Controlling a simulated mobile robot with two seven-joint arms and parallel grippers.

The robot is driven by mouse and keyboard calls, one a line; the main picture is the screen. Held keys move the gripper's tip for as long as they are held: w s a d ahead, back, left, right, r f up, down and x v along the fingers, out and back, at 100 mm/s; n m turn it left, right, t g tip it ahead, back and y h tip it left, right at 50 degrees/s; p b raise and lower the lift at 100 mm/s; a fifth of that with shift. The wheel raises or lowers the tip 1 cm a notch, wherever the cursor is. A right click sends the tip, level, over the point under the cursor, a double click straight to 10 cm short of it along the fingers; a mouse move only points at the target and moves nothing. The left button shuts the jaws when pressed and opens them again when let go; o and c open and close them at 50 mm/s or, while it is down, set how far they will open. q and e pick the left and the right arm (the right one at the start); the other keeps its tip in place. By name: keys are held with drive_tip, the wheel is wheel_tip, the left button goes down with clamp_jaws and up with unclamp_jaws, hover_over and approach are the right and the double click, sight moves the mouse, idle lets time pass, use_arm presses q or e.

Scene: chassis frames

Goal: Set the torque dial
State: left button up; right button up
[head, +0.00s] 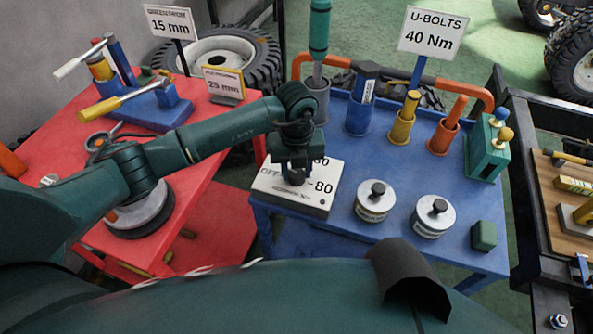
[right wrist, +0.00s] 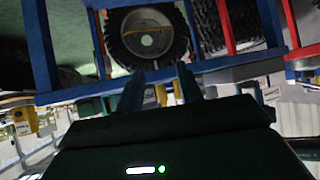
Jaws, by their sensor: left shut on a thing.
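The torque dial (head: 322,199) is a white-faced box on the left end of the blue table. Its face shows "OFF" at the left, a partly covered "60" and "80" at the right. My left gripper (head: 295,178) is above the face, pointing down, shut on the dark dial knob (head: 294,179). The gripper hides most of the knob, so its setting cannot be read. A sign (head: 432,30) behind the table reads "U-BOLTS 40 Nm". My right gripper (right wrist: 162,88) shows in the right wrist view with its two fingers apart and nothing between them.
The blue table (head: 395,170) holds two weights with black knobs (head: 376,200), a green block (head: 484,236) and several tool holders (head: 400,125). A red table (head: 200,150) with tools stands at left. A black-framed cart (head: 540,200) stands at right.

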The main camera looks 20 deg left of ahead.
sight(297, 173)
use_arm(q)
drive_tip(key=m+b, duration=0.2)
drive_tip(key=m, duration=0.1)
drive_tip(key=shift+w+f+m, duration=0.1)
drive_tip(key=shift+m, duration=0.2)
drive_tip(key=shift+m+b, duration=0.85)
drive_tip(key=shift+m, duration=0.25)
drive_tip(key=shift+m+b, duration=0.5)
drive_tip(key=shift+m, duration=0.4)
use_arm(e)
drive_tip(key=shift+w+a+f+n+t+y, duration=0.1)
drive_tip(key=shift+w+a+n+t+y, duration=0.15)
drive_tip(key=shift+a, duration=0.3)
drive_tip(key=shift+w+a+f+n+t+y, duration=0.1)
drive_tip(key=shift+w+a+n+t+y, duration=0.1)
drive_tip(key=shift+a+y, duration=0.25)
drive_tip(key=shift+f, duration=0.1)
use_arm(q)
drive_tip(key=shift+r, duration=0.2)
use_arm(e)
drive_tip(key=shift+d+m, duration=0.1)
drive_tip(key=shift+m, duration=0.15)
use_arm(q)
drive_tip(key=o, duration=1)
use_arm(e)
drive_tip(key=shift+f, duration=0.1)
